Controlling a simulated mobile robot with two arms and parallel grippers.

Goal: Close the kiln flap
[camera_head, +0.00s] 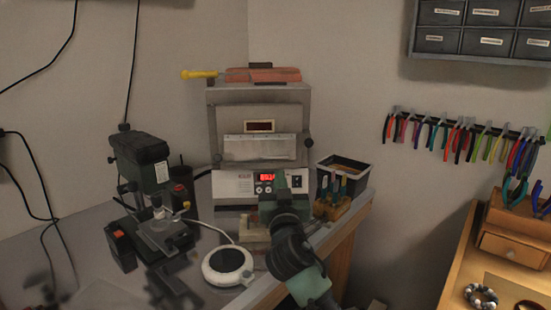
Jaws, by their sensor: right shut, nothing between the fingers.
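The kiln (232,182) is a grey metal box at the back of the bench, with a red-lit display on its lower front panel. Its flap (262,148) shows as a pale panel across the lower part of the front frame, below a small orange-lit window. How far the flap stands open I cannot tell from this angle. My right gripper (278,178) is shut and empty, in front of the kiln's control panel and below the flap. It overlaps the panel in the picture; contact is not clear.
A drill press (142,165) stands left of the kiln. A round white device (227,266) with a cable lies in front. A black bin (343,170) and a wooden tool holder (334,208) stand on the right. Reddish blocks and a yellow-handled tool (198,74) lie on the kiln.

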